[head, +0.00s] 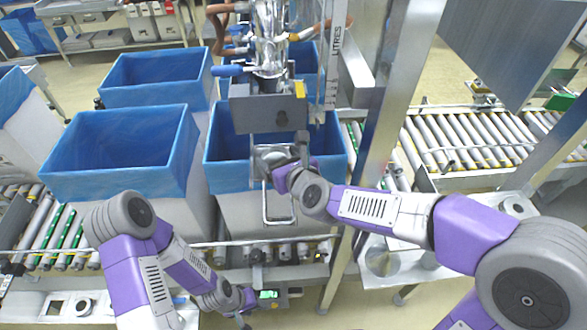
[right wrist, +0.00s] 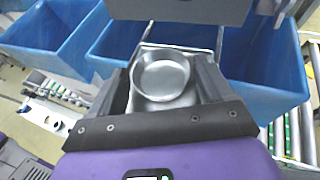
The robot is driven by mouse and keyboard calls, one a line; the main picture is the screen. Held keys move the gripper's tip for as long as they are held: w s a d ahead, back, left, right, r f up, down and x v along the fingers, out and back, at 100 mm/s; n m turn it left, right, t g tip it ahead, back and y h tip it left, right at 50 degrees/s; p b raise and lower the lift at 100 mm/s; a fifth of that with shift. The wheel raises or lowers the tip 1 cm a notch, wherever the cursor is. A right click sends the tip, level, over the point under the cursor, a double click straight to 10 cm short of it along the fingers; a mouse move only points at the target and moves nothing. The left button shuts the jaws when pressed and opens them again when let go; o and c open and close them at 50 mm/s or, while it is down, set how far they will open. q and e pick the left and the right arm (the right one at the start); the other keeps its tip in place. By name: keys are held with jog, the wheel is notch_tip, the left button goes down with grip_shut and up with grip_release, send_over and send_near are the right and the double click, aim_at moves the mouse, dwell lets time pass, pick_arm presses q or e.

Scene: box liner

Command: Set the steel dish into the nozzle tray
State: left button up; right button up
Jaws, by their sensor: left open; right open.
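The steel dish (right wrist: 162,80) is a shallow round metal bowl in the right wrist view, sitting upright on or just over the metal nozzle tray (right wrist: 150,103). In the head view the tray area (head: 272,152) lies under the grey nozzle block, partly covered by my right gripper (head: 277,168). My right gripper (right wrist: 163,66) is open, with one finger on each side of the dish; I cannot tell if they touch it. My left gripper (head: 243,304) is open and empty, low in the head view, in front of the conveyor and away from the dish.
The grey nozzle block (head: 270,108) hangs close above the tray. A blue-lined box (head: 325,150) stands beneath it, with other blue-lined boxes (head: 120,150) to the left. A metal post (head: 375,130) rises just right of the nozzle. Roller conveyors (head: 470,135) run across.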

jog(key=p+v, duration=0.2)
jog(key=v, duration=0.9)
